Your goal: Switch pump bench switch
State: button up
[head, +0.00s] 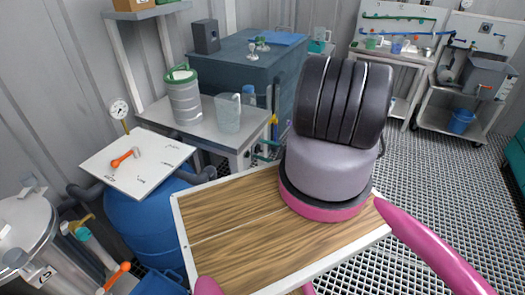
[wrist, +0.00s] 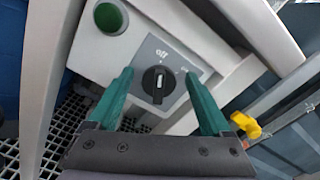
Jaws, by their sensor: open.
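In the wrist view, a black rotary switch knob (wrist: 158,84) sits on a grey label plate set in a pale panel (wrist: 92,45). "off" is printed above the knob, and a second, hard-to-read label is to its upper right. The knob's white mark runs roughly up and down in the picture. My gripper (wrist: 159,74) is open, with one green finger on each side of the knob. Both fingers look apart from the knob; their depth relative to it is hard to tell. In the head view the switch and gripper do not show, and my arm blocks part of the scene.
A round green button (wrist: 110,18) is beside the switch plate. A yellow handle (wrist: 246,125) is close to the right finger. In the head view, a grey bench (head: 205,130) bears a lidded container (head: 184,98) and a clear jug (head: 228,113). Grated floor (head: 430,180) is open at right.

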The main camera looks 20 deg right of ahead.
grip_shut()
jog(key=shift+m, duration=0.4)
jog(key=m, duration=0.7)
jog(key=d+m, duration=0.1)
jog(key=m, duration=0.3)
jog(key=shift+w, duration=0.35)
jog(key=shift+f, duration=0.1)
grip_release()
